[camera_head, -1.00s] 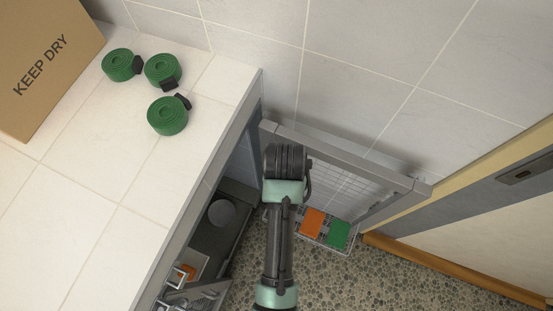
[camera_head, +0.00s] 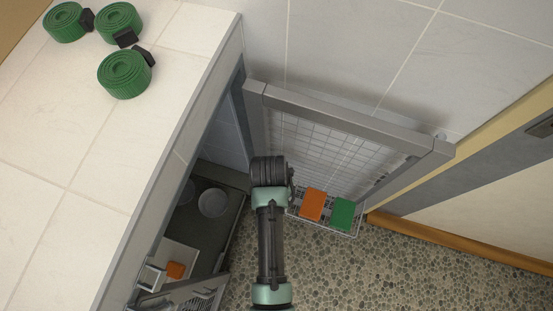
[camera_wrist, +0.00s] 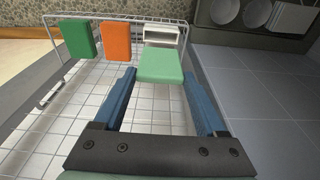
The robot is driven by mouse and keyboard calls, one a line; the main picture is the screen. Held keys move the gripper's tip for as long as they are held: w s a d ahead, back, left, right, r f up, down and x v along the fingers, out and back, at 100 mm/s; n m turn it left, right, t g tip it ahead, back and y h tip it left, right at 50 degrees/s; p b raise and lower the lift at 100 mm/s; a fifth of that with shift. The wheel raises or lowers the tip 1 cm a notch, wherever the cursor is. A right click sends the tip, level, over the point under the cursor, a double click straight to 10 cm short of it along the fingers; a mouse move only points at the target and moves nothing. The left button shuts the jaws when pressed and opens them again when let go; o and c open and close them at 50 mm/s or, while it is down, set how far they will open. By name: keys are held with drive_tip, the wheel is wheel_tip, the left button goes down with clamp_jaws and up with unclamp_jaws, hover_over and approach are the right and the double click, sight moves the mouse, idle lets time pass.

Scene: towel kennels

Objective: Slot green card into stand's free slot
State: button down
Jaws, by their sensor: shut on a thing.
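My gripper (camera_wrist: 159,76) has two blue fingers and is shut on a pale green card (camera_wrist: 160,64), gripping it by its side edges in the wrist view. Beyond it is a wire stand (camera_wrist: 112,18) on the mesh door. The stand holds a darker green card (camera_wrist: 77,40) at the left and an orange card (camera_wrist: 116,41) beside it. A white slot (camera_wrist: 160,34) right of the orange card shows no card in it; the held card overlaps its lower front. In the head view the orange card (camera_head: 313,204) and darker green card (camera_head: 342,213) show, but my arm hides the held card.
The open mesh door (camera_head: 345,120) stands between the counter (camera_head: 130,150) and the tiled wall. Inside the kennel are a grey bowl (camera_head: 213,203) and a small orange item (camera_head: 176,269). Green rolled straps (camera_head: 125,73) lie on the counter. Pebbled floor is clear.

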drive_tip(key=shift+f+b, duration=1.6)
drive_tip(key=shift+f, duration=0.1)
drive_tip(key=shift+f+b, duration=0.45)
drive_tip(key=shift+f, duration=0.4)
drive_tip(key=shift+f, duration=0.15)
drive_tip(key=shift+p, duration=0.8)
drive_tip(key=shift+f+b, duration=1.9)
drive_tip(key=shift+f, duration=0.85)
unclamp_jaws()
drive_tip(key=shift+r, duration=0.1)
wheel_tip(320, 180, up, 13)
drive_tip(key=s+p, duration=0.2)
drive_tip(key=p, duration=0.2)
drive_tip(key=shift+a, duration=0.35)
